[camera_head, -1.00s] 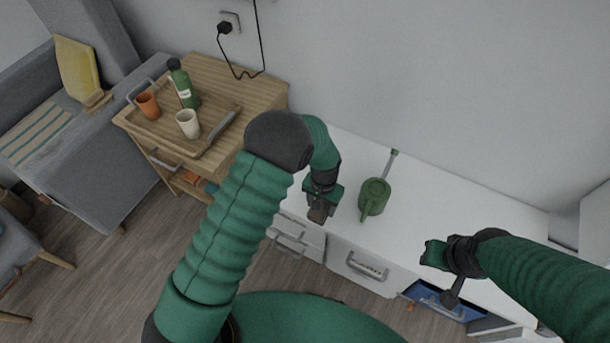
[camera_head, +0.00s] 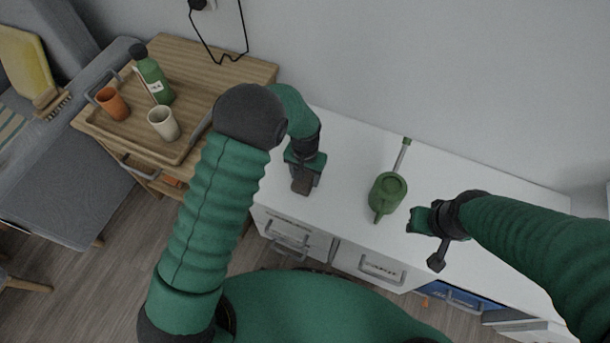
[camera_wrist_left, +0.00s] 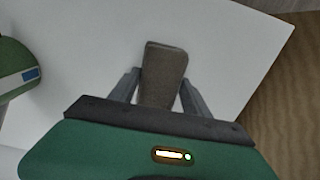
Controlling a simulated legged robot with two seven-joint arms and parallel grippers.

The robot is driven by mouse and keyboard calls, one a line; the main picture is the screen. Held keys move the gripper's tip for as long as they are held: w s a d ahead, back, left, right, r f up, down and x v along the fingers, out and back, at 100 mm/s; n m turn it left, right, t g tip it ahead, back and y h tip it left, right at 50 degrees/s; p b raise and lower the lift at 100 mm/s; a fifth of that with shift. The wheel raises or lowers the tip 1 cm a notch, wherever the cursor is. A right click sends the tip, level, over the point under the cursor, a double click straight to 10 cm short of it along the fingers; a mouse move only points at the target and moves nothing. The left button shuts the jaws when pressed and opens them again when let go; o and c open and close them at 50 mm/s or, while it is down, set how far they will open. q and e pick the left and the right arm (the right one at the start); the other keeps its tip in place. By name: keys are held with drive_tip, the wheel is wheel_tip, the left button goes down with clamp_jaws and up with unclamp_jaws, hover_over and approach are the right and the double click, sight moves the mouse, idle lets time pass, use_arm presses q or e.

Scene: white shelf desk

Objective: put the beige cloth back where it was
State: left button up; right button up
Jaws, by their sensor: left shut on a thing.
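The beige cloth, a small folded brown-grey piece, shows in the left wrist view (camera_wrist_left: 163,72) between the two fingers of my left gripper (camera_wrist_left: 160,95). In the head view, my left gripper (camera_head: 303,184) points down over the left part of the white desk, shut on the cloth (camera_head: 301,187). I cannot tell whether the cloth touches the desk top. My right gripper (camera_head: 416,222) is over the desk's right part, near the front edge; its finger opening is not clear.
A green watering can (camera_head: 386,193) stands on the white desk (camera_head: 345,160) right of my left gripper. A wooden cart (camera_head: 215,60) at the left holds a tray (camera_head: 180,152) with a green bottle (camera_head: 153,78), an orange cup (camera_head: 112,104) and a cream cup (camera_head: 163,123). Desk between gripper and can is clear.

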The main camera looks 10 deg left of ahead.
sight(306, 177)
use_arm(q)
drive_tip(key=o, duration=1.1)
drive_tip(key=shift+o, duration=0.5)
drive_tip(key=shift+d, duration=0.25)
wheel_tip(306, 177, up, 12)
drive_tip(key=p, duration=0.5)
drive_tip(key=s+a+r+n+t, duration=0.1)
drive_tip(key=s+a+r, duration=0.3)
drive_tip(key=s, duration=0.4)
drive_tip(key=s+a+r+n+t, duration=0.1)
drive_tip(key=s+a+r, duration=0.3)
drive_tip(key=s, duration=0.3)
drive_tip(key=shift+s+a+r+t, duration=0.3)
drive_tip(key=shift+s+a+r, duration=0.1)
drive_tip(key=shift+a, duration=0.35)
drive_tip(key=w+p+v, duration=0.2)
drive_tip(key=p+v, duration=1)
drive_tip(key=w+r+p+v, duration=0.1)
drive_tip(key=w+p+v, duration=0.2)
drive_tip(key=p+v, duration=0.9)
drive_tip(key=shift+w+r+p, duration=0.2)
drive_tip(key=shift+r+p, duration=0.15)
drive_tip(key=shift+p, duration=0.25)
